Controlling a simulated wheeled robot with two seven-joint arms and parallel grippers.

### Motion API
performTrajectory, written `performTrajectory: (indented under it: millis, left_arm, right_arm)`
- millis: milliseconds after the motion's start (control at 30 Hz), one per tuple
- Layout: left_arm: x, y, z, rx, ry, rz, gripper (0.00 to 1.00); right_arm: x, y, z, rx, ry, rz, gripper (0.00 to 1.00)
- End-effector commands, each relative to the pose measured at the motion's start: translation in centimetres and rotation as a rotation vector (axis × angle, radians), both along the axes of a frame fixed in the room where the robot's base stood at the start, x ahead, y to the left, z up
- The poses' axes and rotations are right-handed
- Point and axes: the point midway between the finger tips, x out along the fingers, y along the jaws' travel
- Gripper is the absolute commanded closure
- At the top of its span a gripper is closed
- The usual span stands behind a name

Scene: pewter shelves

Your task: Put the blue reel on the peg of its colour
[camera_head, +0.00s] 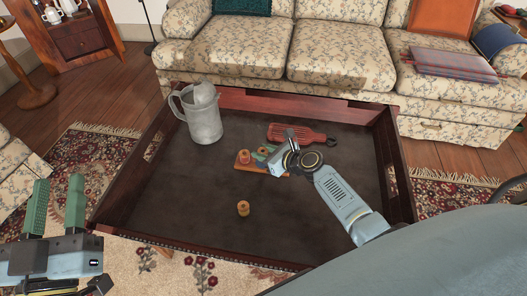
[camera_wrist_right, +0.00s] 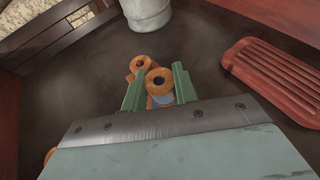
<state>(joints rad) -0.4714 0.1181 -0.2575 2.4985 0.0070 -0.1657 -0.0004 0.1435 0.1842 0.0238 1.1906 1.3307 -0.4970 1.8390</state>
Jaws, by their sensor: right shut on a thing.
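The blue reel (camera_wrist_right: 158,81), with orange-brown wooden ends and a bluish winding just visible, is between the two green fingers of my right gripper (camera_wrist_right: 158,88), which is shut on it. In the head view my right gripper (camera_head: 268,153) is over the small wooden peg board (camera_head: 283,173) and hides much of it. Another reel (camera_head: 244,157) is at the board's left end; it also shows in the wrist view (camera_wrist_right: 141,64). I cannot tell whether the held reel touches a peg. My left gripper (camera_head: 56,205) is open and empty at the far left, away from the board.
A loose reel (camera_head: 243,208) stands on the dark table in front of the board. A grey pitcher (camera_head: 203,118) stands at the back left, and a red slatted paddle (camera_head: 297,134) lies behind the board. Raised wooden edges (camera_head: 385,150) surround the table. Its left front is clear.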

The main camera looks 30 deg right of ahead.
Motion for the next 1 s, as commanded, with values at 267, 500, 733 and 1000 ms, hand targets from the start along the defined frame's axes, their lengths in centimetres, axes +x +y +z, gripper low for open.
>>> performTrajectory:
  millis: [267,500,733,1000]
  left_arm:
    - [0.0,0.0,-0.52,0.0,0.0,0.0,0.64]
    - [0.0,0.0,-0.8,0.0,0.0,0.0,0.64]
    - [0.0,0.0,-0.77,0.0,0.0,0.0,0.64]
    - [0.0,0.0,-0.77,0.0,0.0,0.0,0.64]
  right_arm:
    - [0.01,0.03,-0.62,0.001,-0.001,0.0,0.93]
    - [0.01,0.04,-0.99,0.0,0.0,0.0,0.93]
    - [0.02,0.02,-0.97,0.0,0.0,0.0,0.93]
    - [0.01,0.01,-0.97,0.0,0.0,0.0,0.46]
